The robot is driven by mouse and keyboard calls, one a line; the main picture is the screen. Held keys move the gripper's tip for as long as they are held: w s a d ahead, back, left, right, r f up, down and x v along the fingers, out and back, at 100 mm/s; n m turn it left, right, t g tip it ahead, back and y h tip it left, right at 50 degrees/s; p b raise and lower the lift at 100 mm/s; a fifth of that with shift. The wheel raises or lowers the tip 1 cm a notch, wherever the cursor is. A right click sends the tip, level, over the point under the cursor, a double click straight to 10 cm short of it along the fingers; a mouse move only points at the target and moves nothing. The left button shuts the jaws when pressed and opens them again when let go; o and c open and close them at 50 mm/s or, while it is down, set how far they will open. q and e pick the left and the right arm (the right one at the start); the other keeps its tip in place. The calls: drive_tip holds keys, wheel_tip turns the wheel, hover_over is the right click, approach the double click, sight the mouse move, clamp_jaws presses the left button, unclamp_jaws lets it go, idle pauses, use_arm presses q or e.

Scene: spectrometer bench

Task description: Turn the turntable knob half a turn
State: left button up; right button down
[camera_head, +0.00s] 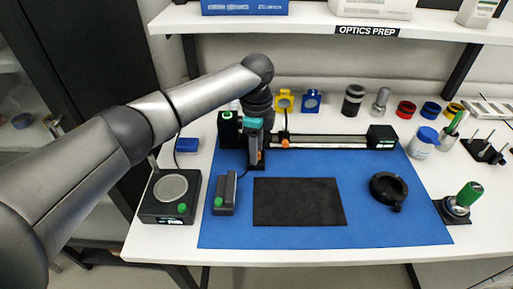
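My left arm reaches in from the left, and its gripper (256,158) points down at the left end of the rail assembly (335,144). A teal band and a small orange part show around the gripper. The fingertips are small and partly hidden, so I cannot tell whether they are open or touching anything. No turntable knob shows clearly there; the wrist may hide it. A black box with a round grey plate (171,188) and a small green button (182,208) sits at the bench's front left. My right gripper is not in view.
A green-handled tool (467,196) stands at the right. Mounts and jars line the back below a shelf (300,22). The mat's front is clear.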

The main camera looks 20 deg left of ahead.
use_arm(q)
clamp_jaws()
idle(0.3)
